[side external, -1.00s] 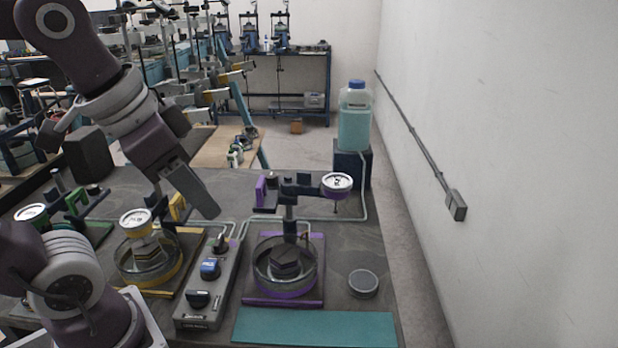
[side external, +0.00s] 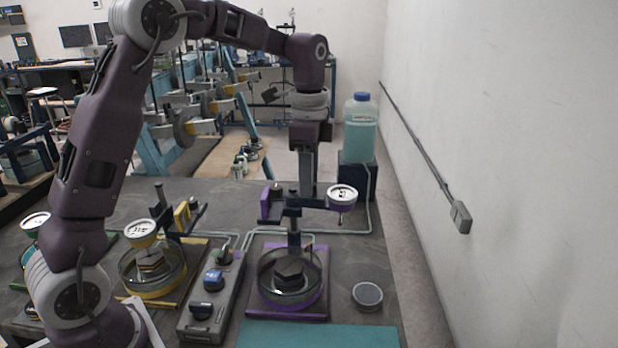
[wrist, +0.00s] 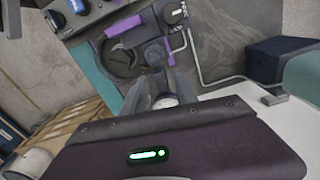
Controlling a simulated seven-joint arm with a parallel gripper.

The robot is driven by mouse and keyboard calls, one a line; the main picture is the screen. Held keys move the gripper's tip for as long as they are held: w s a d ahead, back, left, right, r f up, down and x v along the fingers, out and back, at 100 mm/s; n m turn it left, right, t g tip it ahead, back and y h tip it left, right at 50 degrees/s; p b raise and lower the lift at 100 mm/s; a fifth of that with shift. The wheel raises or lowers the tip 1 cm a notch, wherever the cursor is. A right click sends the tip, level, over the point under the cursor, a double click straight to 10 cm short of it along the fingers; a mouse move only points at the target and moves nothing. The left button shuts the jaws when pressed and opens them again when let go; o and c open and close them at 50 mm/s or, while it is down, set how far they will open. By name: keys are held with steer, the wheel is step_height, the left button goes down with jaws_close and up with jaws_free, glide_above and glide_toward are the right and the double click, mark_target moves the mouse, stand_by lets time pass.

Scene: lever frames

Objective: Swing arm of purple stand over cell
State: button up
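The purple stand has a dark post (side external: 294,236) behind its cell, a round clear-walled dish with a purple base ring (side external: 311,300) and a dark block inside. Its swing arm (side external: 312,202) lies crosswise on the post, with a purple block (side external: 266,204) at the left end and a white-faced dial (side external: 341,192) at the right end. The dial hangs to the right of the cell, not above it. My gripper (side external: 307,192) points down just behind the arm, between post and dial; contact cannot be told. In the wrist view its two fingers (wrist: 162,88) stand apart.
A yellow stand (side external: 150,262) and a grey control box (side external: 210,300) stand left. A small round lid (side external: 367,295) lies right of the cell, and a teal mat (side external: 320,334) in front. A bottle (side external: 360,135) on a dark block and a tube stand behind right.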

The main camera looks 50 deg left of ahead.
steer(key=shift+f, duration=0.1)
steer(key=shift+c, duration=0.4)
jaws_close()
stand_by(1.0)
